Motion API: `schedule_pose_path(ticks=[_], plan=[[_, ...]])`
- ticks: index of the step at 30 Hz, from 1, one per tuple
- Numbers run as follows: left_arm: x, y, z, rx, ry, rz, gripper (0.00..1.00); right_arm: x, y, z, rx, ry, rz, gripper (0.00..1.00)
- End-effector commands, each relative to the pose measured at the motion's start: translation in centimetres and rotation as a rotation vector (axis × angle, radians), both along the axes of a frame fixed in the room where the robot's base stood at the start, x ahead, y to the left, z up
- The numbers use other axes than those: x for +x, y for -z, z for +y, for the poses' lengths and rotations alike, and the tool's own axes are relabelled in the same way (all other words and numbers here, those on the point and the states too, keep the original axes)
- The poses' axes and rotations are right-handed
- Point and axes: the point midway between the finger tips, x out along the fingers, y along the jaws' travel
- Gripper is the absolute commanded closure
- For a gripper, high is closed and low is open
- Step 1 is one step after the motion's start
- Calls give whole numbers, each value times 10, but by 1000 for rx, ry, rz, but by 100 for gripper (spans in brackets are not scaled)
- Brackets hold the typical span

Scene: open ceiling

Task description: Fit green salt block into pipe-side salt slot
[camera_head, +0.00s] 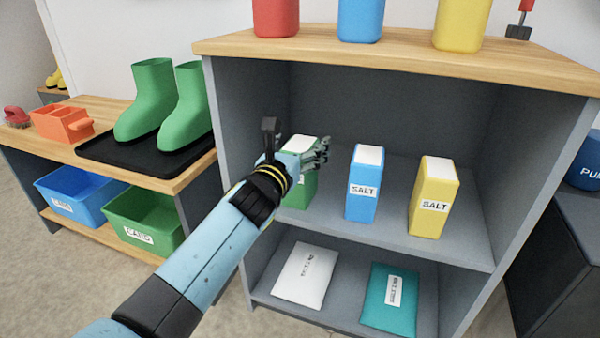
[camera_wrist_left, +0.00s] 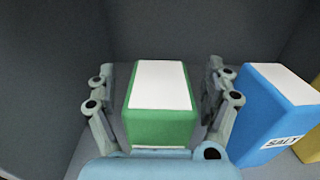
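The green salt block (camera_head: 300,190) stands upright at the left of the middle shelf, partly hidden behind my left gripper (camera_head: 322,148) in the head view. In the left wrist view the green block (camera_wrist_left: 160,132), with its white top, sits between the two fingers of the left gripper (camera_wrist_left: 160,100). A gap shows on both sides of the block, so the fingers are apart from it. My right gripper is in neither view. I cannot make out a pipe-side salt slot in these views.
A blue salt block (camera_head: 363,185) and a yellow one (camera_head: 434,198) stand to the right on the same shelf (camera_head: 395,235). White (camera_head: 305,273) and teal (camera_head: 390,298) packets lie below. Green boots (camera_head: 150,100) stand on a tray at left. The shelf's side wall is close left.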

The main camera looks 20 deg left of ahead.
Motion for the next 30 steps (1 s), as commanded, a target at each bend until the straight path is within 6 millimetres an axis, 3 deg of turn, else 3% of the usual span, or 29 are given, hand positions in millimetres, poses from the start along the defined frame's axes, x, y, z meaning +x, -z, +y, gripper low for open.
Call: schedule_pose_path(ticks=[2,18,30], plan=[[0,0,0,0,0,0,27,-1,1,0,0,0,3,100],[0,0,0,-1,0,0,98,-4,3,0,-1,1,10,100],[1,-9,0,-2,1,-10,100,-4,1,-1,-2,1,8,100]])
